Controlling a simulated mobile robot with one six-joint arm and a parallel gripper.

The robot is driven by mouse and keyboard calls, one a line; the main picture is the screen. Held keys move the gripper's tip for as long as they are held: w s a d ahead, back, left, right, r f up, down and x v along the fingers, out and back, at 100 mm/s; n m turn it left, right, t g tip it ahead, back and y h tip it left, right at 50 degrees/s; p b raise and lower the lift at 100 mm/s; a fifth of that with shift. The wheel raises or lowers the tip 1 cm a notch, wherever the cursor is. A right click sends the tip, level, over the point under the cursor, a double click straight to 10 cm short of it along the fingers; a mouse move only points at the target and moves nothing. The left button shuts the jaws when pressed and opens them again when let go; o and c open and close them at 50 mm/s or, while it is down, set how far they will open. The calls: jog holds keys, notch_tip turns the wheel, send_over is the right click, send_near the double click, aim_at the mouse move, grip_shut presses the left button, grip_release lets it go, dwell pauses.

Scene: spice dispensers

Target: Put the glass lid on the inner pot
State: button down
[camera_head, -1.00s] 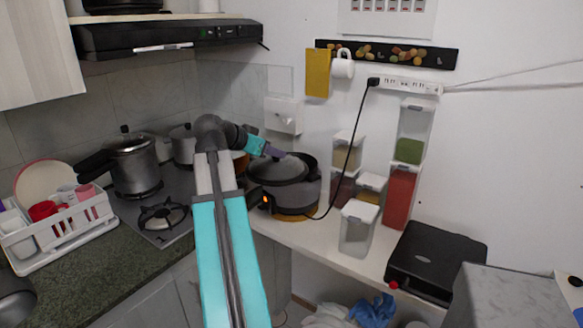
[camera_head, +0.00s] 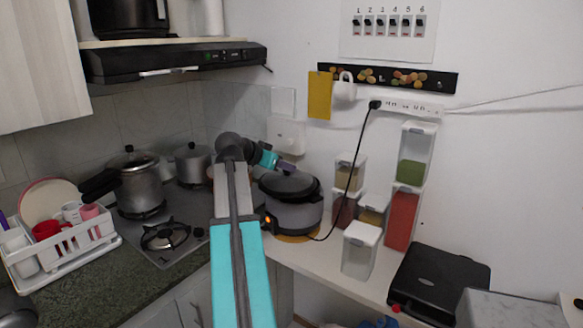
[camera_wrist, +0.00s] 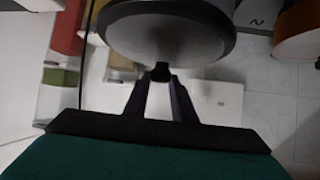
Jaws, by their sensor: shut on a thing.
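The dark round glass lid (camera_head: 290,184) is over the top of the grey cooker (camera_head: 295,216), whose orange light glows at the front left. The inner pot is hidden under the lid and inside the cooker. I cannot tell whether the lid is fully seated. My gripper (camera_head: 286,167) is above the lid, reaching in from the left. In the wrist view, which looks upside down, my gripper (camera_wrist: 161,72) is shut on a small dark knob at the dark rim. A grey rounded surface shows beyond it.
Clear spice containers (camera_head: 360,250) stand right of the cooker. A black cord runs from the power strip (camera_head: 412,107) down beside the cooker. Pots (camera_head: 138,185) stand on the stove at the left. A black appliance (camera_head: 438,280) lies at the counter's right.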

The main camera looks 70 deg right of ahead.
jog(key=d, duration=0.3)
jog(key=d+p, duration=0.1)
jog(key=d, duration=0.1)
jog(key=d+p, duration=0.1)
jog(key=d, duration=0.2)
jog(key=shift+w+d+f, duration=0.25)
jog(key=shift+d+f, duration=0.1)
jog(key=shift+f, duration=0.1)
jog(key=shift+s+a+f+p, duration=0.15)
jog(key=shift+f+p, duration=0.55)
jog(key=shift+f, duration=1.1)
jog(key=c, duration=1.5)
grip_release()
jog(key=shift+f, duration=0.1)
